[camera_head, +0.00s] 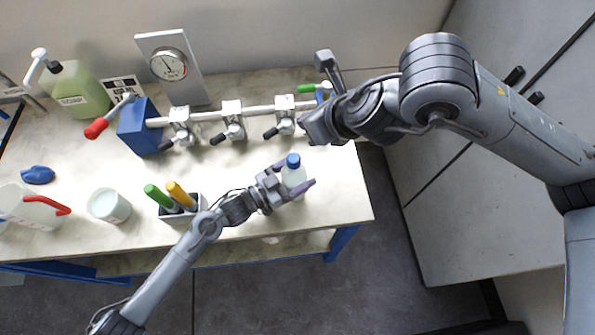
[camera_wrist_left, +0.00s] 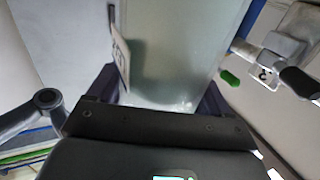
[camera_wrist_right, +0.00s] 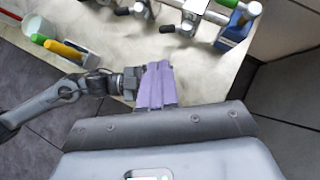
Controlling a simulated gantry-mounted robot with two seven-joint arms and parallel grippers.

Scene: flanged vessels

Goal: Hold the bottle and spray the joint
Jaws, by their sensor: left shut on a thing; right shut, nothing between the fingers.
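My left gripper (camera_head: 300,186) is shut around a clear bottle (camera_head: 293,175) with a blue cap, which stands upright near the table's right front. The translucent bottle body fills the upper middle of the left wrist view (camera_wrist_left: 185,50), with a label at its left edge. A pipe (camera_head: 207,117) with several metal joints (camera_head: 232,114) and black handles runs along the back of the table. My right gripper is near the pipe's right end, its fingers hard to see in the head view. In the right wrist view its purple fingers (camera_wrist_right: 157,85) are together and empty.
A gauge (camera_head: 169,66) stands behind the pipe, with a blue block (camera_head: 140,126) at its left end. A green jug (camera_head: 72,92), white tub (camera_head: 109,205), blue cloth (camera_head: 38,175) and marker holder (camera_head: 180,213) stand left. Bare table lies between pipe and holder.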

